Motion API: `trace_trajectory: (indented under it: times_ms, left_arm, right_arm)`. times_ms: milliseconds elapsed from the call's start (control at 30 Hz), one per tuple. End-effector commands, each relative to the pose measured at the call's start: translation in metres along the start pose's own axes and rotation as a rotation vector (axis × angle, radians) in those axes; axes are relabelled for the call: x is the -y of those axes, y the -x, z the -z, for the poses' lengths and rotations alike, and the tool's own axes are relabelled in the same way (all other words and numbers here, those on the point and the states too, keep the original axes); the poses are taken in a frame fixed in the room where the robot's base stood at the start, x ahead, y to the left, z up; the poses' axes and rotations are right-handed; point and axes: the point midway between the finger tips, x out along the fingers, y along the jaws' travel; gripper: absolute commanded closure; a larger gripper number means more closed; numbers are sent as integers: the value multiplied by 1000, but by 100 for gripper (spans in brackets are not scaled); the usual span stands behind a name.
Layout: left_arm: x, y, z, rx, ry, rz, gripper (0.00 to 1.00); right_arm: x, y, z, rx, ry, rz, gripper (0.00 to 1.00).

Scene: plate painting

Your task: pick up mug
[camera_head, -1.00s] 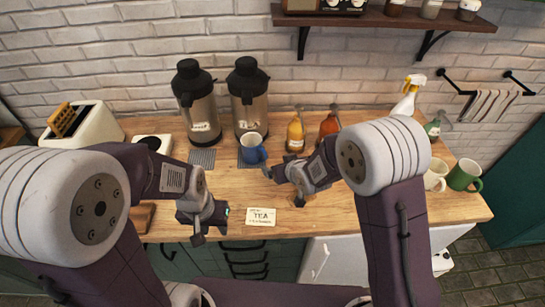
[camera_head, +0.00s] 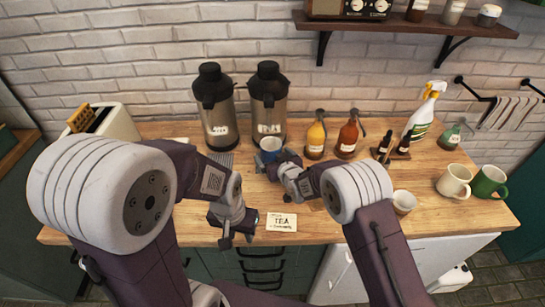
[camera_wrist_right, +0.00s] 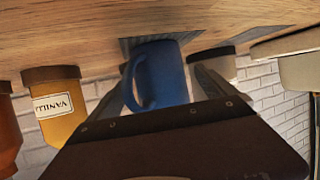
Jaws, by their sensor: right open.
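A blue mug (camera_head: 269,146) stands upright on the wooden counter, in front of the right-hand one of two dispensers. My right gripper (camera_head: 273,168) is low at the mug's near side and hides part of it. In the right wrist view, the picture is upside down and the blue mug (camera_wrist_right: 163,75) fills the gap between the open fingers, with its handle towards the left finger. I cannot tell whether the fingers touch it. My left gripper (camera_head: 238,238) is open and empty over the front of the counter.
Two dispensers (camera_head: 216,118) (camera_head: 268,112) stand behind the mug. Syrup bottles (camera_head: 316,139) (camera_head: 348,138) stand to its right. A TEA card (camera_head: 282,221) lies near the front edge. White mugs (camera_head: 404,202) (camera_head: 454,181) and a green mug (camera_head: 489,182) are at the right.

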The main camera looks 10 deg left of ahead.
Motion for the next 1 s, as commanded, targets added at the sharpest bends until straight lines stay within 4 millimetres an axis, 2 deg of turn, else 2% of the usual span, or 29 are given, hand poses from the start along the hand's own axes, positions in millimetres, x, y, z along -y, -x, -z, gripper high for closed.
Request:
trace_trajectory:
  times_ms: [33, 133, 367, 467, 700, 733, 1000]
  left_arm:
    - [0, -7, -1, 0, 0, 0, 64]
    - [0, -9, -1, 0, 0, 0, 64]
    - [0, -8, -1, 0, 0, 0, 64]
    - [0, -8, -1, 0, 0, 0, 64]
    - [0, -8, -1, 0, 0, 0, 64]
    - [0, -8, -1, 0, 0, 0, 64]
    - [0, -8, -1, 0, 0, 0, 64]
  right_arm:
    - [0, -10, -4, -1, 0, 0, 5]
    - [0, -19, -2, -1, 0, 0, 5]
    - [0, -21, -1, 1, 1, 0, 5]
    - [0, -20, -1, 1, 1, 0, 27]
    - [0, -20, 1, -2, 1, 0, 94]
    - [0, -20, 1, -2, 1, -1, 100]
    - [-1, -20, 3, -2, 1, -1, 100]
